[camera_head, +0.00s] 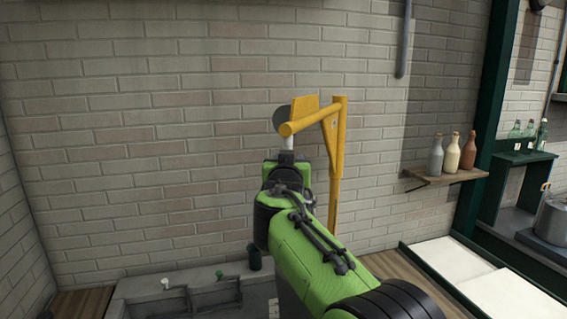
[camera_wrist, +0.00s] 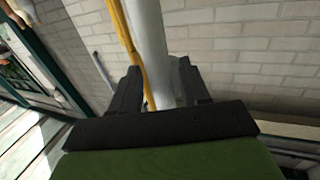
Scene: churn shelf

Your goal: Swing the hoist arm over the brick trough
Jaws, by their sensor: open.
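The yellow hoist arm (camera_head: 310,118) juts from a yellow upright post (camera_head: 335,180) in front of the brick wall, with a grey disc at its outer end. A pale grey bar (camera_head: 287,143) hangs below that end. My gripper (camera_head: 285,167) is just below the arm's end, at the bar. In the wrist view the pale bar (camera_wrist: 150,40) runs between the open fingers of my gripper (camera_wrist: 158,82), with the yellow post behind. Whether a finger touches the bar is unclear. A grey trough (camera_head: 140,297) lies low at the left, partly hidden by my arm.
Small taps (camera_head: 166,283) stand at the trough, with a dark bottle (camera_head: 254,257) beside it. A wooden shelf (camera_head: 440,178) with three bottles is on the wall at right. Pale panels (camera_head: 455,258) and a dark green frame lie further right. The wall left of the hoist is clear.

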